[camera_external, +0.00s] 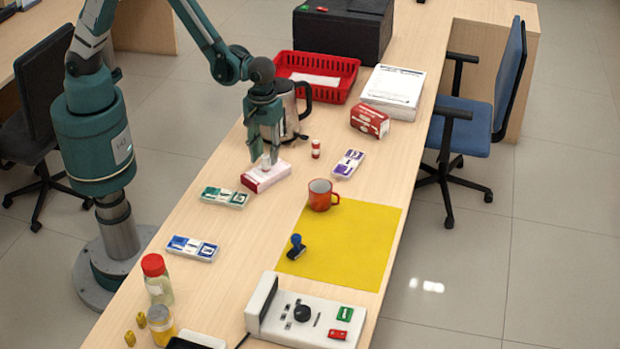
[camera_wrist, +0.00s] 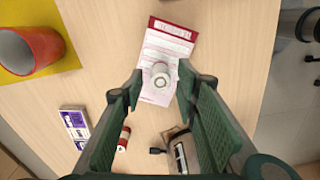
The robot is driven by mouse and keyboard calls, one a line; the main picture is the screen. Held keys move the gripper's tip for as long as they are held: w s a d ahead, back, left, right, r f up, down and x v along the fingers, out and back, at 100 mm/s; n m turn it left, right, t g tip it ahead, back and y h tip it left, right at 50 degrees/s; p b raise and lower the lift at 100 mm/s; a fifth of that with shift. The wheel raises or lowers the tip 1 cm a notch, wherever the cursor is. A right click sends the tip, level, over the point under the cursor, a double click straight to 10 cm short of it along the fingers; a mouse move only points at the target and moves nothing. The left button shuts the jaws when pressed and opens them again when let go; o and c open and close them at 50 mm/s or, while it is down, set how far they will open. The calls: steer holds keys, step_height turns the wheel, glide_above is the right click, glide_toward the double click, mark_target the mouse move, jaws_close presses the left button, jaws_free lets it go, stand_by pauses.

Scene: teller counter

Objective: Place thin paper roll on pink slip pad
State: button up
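The pink slip pad (camera_external: 266,178) lies on the counter under my gripper (camera_external: 266,157); it has a dark red header strip in the wrist view (camera_wrist: 172,32). A small white paper roll (camera_wrist: 160,73) is seen end-on over the pad, between my fingertips (camera_wrist: 160,80). In the external view the white roll (camera_external: 266,161) appears upright on the pad, partly hidden by the fingers. The fingers stand on both sides of the roll, with a narrow gap showing in the wrist view, so the gripper looks open around it.
A kettle (camera_external: 292,108) stands close behind my gripper. A small red-and-white cylinder (camera_external: 315,149), a purple-and-white pack (camera_external: 348,163) and a red mug (camera_external: 320,195) are to the right. A green-and-white pack (camera_external: 225,197) lies front left. The yellow mat (camera_external: 360,240) holds a blue stamp (camera_external: 296,247).

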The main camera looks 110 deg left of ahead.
mark_target(265, 156)
step_height(265, 156, up, 11)
steer(key=p, duration=0.1)
steer(key=shift+f, duration=0.15)
stand_by(0.3)
stand_by(0.5)
steer(key=shift+s, duration=0.1)
steer(key=s+a+r+m+t, duration=0.25)
steer(key=s+r+m, duration=0.45)
steer(key=s+r, duration=0.65)
steer(key=s+r+m+t, duration=0.2)
steer(key=s+r+m, duration=0.1)
steer(key=s, duration=0.4)
steer(key=s+a+r+m+t, duration=0.1)
steer(key=s+r+m+t, duration=0.1)
steer(key=s+m, duration=0.3)
steer(key=shift+s+a+r+m+t, duration=0.35)
steer(key=shift+s+r, duration=0.35)
steer(key=shift+s, duration=1.1)
